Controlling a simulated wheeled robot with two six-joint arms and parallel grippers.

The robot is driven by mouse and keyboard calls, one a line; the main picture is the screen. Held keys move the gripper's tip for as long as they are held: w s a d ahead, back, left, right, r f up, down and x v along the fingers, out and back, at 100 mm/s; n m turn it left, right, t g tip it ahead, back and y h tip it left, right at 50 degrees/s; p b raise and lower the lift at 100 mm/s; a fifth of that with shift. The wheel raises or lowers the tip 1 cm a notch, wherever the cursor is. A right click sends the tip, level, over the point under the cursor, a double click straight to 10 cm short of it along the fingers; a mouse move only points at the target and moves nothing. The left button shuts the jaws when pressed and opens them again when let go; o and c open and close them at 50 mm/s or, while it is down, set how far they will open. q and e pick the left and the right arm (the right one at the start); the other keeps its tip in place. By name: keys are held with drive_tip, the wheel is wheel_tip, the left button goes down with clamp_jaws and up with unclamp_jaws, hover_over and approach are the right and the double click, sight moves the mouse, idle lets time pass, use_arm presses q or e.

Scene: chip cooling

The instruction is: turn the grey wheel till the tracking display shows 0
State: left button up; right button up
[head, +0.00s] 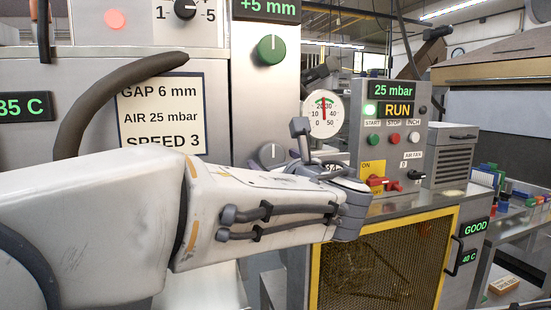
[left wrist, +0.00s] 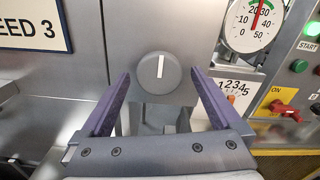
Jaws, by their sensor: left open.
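The grey wheel (head: 272,154) is a round knob with a white mark, on the steel panel below the green knob; its lower part is close behind my left arm. In the left wrist view the grey wheel (left wrist: 159,73) sits between the two fingers, its white mark pointing straight up. My left gripper (left wrist: 157,90) is open around the wheel, with gaps on both sides. In the head view the left gripper (head: 318,160) is seen edge-on. The tracking display (head: 267,8) at the top reads +5 mm in green. My right gripper is not in view.
A green knob (head: 269,50) is above the grey wheel. A pressure gauge (head: 324,116) and a control box (head: 391,130) showing 25 mbar and RUN stand to the right. A red switch (head: 376,183) is near the gripper. A sign (head: 162,112) reads GAP 6 mm, AIR 25 mbar, SPEED 3.

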use_arm(q)
drive_tip(key=c, duration=1.4)
drive_tip(key=shift+f+n+b, duration=0.2)
drive_tip(key=shift+n+b, duration=0.3)
drive_tip(key=shift+b, duration=0.3)
drive_tip(key=n+b, duration=0.8)
drive_tip(key=b, duration=0.1)
drive_tip(key=shift+w+d+n, duration=0.1)
drive_tip(key=shift+d+n, duration=0.05)
drive_tip(key=shift+n, duration=0.15)
drive_tip(key=n+b, duration=0.4)
drive_tip(key=shift+r, duration=0.1)
drive_tip(key=shift+r+n+b, duration=0.2)
drive_tip(key=shift+n+b, duration=0.85)
drive_tip(key=shift+n, duration=1.05)
drive_tip(key=shift+r, duration=0.1)
drive_tip(key=o, duration=1.4)
